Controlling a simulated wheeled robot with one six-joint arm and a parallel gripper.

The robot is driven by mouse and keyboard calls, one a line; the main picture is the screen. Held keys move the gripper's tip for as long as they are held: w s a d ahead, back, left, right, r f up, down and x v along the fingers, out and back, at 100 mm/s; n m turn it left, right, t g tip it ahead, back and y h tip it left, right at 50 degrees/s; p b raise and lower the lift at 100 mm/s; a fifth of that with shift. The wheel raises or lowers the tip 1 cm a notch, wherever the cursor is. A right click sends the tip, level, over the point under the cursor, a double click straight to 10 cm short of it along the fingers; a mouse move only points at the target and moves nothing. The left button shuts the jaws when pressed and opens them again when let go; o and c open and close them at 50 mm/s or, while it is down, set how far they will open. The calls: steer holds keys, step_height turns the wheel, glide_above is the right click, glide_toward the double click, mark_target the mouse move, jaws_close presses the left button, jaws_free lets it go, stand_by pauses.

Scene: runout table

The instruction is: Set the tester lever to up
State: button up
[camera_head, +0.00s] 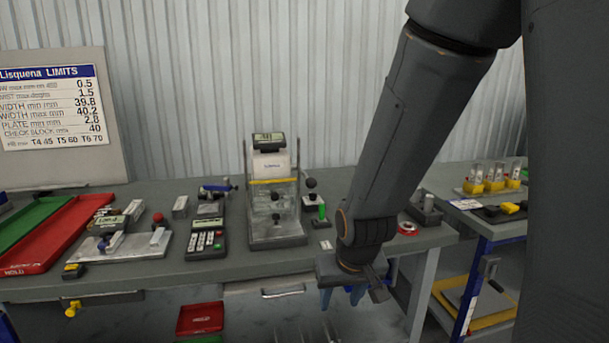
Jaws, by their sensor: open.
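The tester (275,165) is a pale upright stand with a small display on top and a grey base, standing near the middle of the table. A black-knobbed lever (311,183) shows at its right side; its exact angle is hard to tell at this size. My gripper (341,298) hangs low in front of the table's front edge, right of the tester and nearer to me. Its blue fingers point down, apart and empty, touching neither tester nor lever.
A small block with a green stick (322,213) stands right of the tester. A calculator-like keypad device (206,238) is to its left, then gauges and red and green trays (62,237). A red tape roll (407,228) lies right of my arm. A drawer handle (283,291) is below.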

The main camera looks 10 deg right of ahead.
mark_target(313, 185)
steer(key=w+r+t+p, duration=0.1)
steer(key=w+r+t, duration=0.3)
steer(key=w, duration=0.3)
steer(key=w+r+m+t+p, duration=0.1)
steer(key=w+r+t, duration=0.4)
steer(key=w+r, duration=0.2)
steer(key=w+r+t+y, duration=0.1)
steer(key=w+r+t, duration=0.3)
steer(key=w, duration=0.3)
steer(key=shift+w+r+m+t+p, duration=0.25)
steer(key=shift+r+m+t+p, duration=0.15)
steer(key=shift+r, duration=0.45)
steer(key=shift+w+r, duration=0.1)
steer(key=shift+w, duration=0.1)
steer(key=w, duration=0.2)
steer(key=w+p, duration=0.1)
steer(key=w, duration=0.2)
steer(key=w+p, duration=0.1)
steer(key=w, duration=0.1)
steer(key=shift+w+a, duration=0.15)
steer(key=shift+a, duration=0.1)
jaws_close()
